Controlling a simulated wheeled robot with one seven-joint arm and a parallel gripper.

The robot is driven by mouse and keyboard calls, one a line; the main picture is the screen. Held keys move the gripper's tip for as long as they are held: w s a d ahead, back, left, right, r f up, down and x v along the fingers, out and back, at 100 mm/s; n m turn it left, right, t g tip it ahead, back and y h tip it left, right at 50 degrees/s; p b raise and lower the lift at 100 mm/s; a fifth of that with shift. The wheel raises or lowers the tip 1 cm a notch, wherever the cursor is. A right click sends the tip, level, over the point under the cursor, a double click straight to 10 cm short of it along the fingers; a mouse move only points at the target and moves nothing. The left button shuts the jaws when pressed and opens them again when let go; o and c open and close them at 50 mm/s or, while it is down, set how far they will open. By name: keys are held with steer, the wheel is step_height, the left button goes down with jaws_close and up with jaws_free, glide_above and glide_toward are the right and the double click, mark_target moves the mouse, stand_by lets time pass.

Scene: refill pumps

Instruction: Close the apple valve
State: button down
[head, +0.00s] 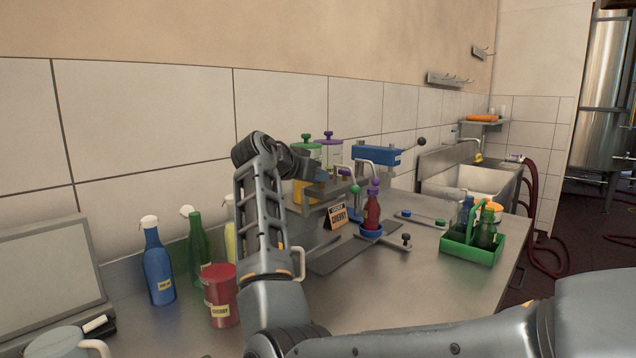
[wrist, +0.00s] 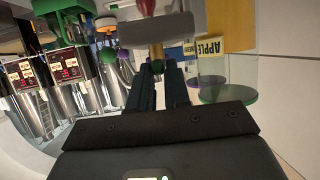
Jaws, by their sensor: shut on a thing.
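My gripper (wrist: 158,68) shows in the wrist view, its two dark fingers close together on a small pale piece (wrist: 156,50), which appears to be the apple valve's handle. A yellow APPLE label (wrist: 210,47) is just right of the fingertips. In the head view, my arm reaches over the refill pumps and my gripper is mostly hidden behind the wrist and pump parts. A clear pump cylinder with yellow liquid (head: 301,191) stands there under a green knob (head: 307,138). The valve's exact angle cannot be seen.
A red bottle (head: 372,210) stands in a blue holder (head: 371,231) near a CHERRY sign (head: 336,217). A green carrier (head: 472,247) with bottles is at right.

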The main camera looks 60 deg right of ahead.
steer(key=shift+w+m+g, duration=0.15)
steer(key=shift+m+g, duration=0.35)
steer(key=shift+g, duration=0.1)
steer(key=shift+d+b, duration=0.1)
steer(key=shift+b, duration=0.2)
steer(key=c, duration=1.1)
jaws_free()
steer(key=shift+c, duration=0.2)
steer(key=b+v, duration=0.1)
steer(key=v, duration=0.6)
steer(key=shift+w+a+r, duration=0.2)
steer(key=shift+a+r, duration=0.05)
steer(key=shift+a, duration=0.05)
